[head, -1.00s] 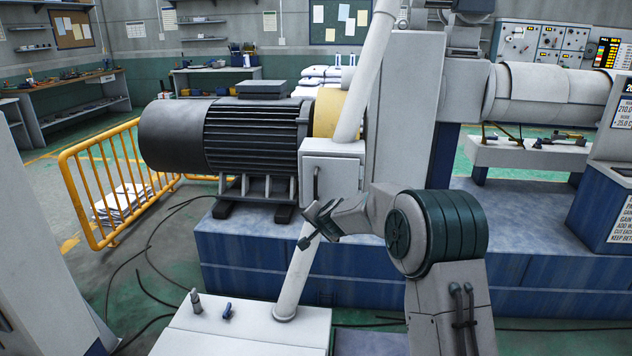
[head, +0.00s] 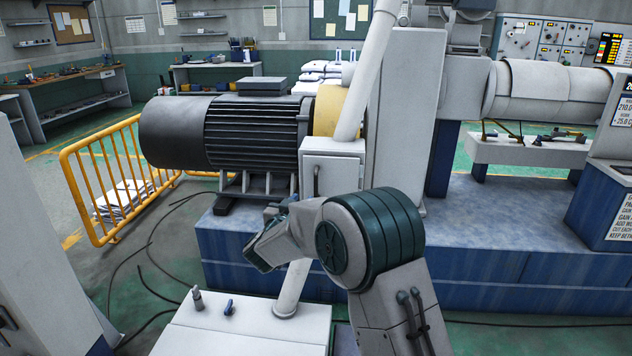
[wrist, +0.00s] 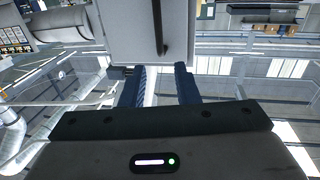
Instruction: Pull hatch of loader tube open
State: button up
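The loader tube (head: 370,75) slants down from the top into a pale box with a hatch (head: 340,173) on its front. The hatch looks shut. Its dark upright handle (head: 317,180) is near its left edge in the head view. In the wrist view the hatch (wrist: 125,35) fills the top middle, with the handle (wrist: 161,28) hanging over the gap between my fingers. My gripper (wrist: 159,84) is open and empty, apart from the handle.
A lower tube (head: 292,287) runs from below the hatch box to a white cabinet top (head: 240,335). The black motor (head: 250,135) is left of the hatch, above the blue machine base (head: 480,260). A yellow railing (head: 105,185) stands at far left.

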aim_at(315, 182)
jog(key=p+x, duration=0.1)
jog(key=x, duration=1.1)
jog(key=shift+w+d+f, duration=0.1)
jog(key=shift+w, duration=0.25)
grip_shut()
